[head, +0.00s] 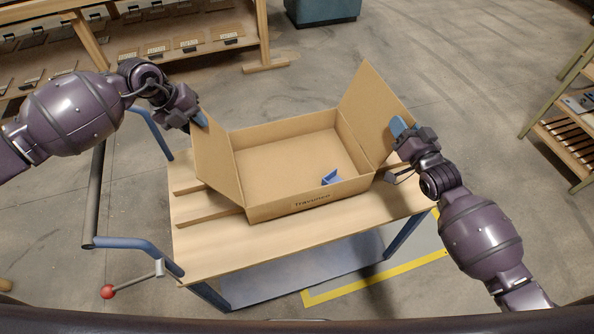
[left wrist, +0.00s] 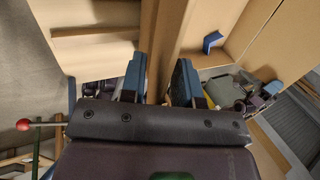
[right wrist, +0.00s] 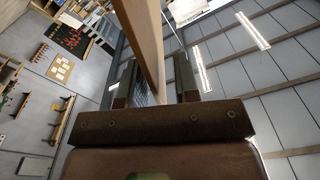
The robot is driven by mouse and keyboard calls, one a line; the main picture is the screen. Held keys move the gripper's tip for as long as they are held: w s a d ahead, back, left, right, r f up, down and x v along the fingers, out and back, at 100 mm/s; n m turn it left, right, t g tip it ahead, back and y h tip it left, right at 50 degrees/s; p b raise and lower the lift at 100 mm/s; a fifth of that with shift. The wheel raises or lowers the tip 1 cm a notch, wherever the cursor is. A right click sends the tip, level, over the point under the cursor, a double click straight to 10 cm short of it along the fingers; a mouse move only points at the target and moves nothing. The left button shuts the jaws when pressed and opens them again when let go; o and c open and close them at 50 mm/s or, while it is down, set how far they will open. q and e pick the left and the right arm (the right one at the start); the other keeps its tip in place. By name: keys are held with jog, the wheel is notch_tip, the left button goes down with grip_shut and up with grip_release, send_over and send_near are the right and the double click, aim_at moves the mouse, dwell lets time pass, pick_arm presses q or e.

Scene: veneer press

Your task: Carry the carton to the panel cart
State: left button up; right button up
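The carton (head: 296,205) is an open brown box with side flaps spread, standing on the wooden top of the panel cart (head: 262,243). My left gripper (head: 201,119) is at the upper edge of its left flap. In the left wrist view its fingers (left wrist: 160,82) stand apart on either side of the cardboard. My right gripper (head: 399,130) is at the outer edge of the right flap. In the right wrist view its fingers (right wrist: 156,80) straddle the flap, with a gap beside it. A small blue piece (head: 331,178) lies inside the carton.
The cart has a blue frame, a handle at left and a lever with a red knob (head: 107,292). Shelving (head: 182,42) stands behind at left, a rack (head: 570,130) at right, and a blue-grey cabinet (head: 322,10) at the back. Yellow floor tape (head: 375,281) runs by the cart. Floor between is clear.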

pick_arm(q)
jog(key=v, duration=1.1)
jog(key=shift+r, duration=0.35)
pick_arm(e)
jog(key=v, duration=1.2)
pick_arm(q)
jog(key=shift+s+a, duration=0.1)
jog(key=shift+a, duration=0.05)
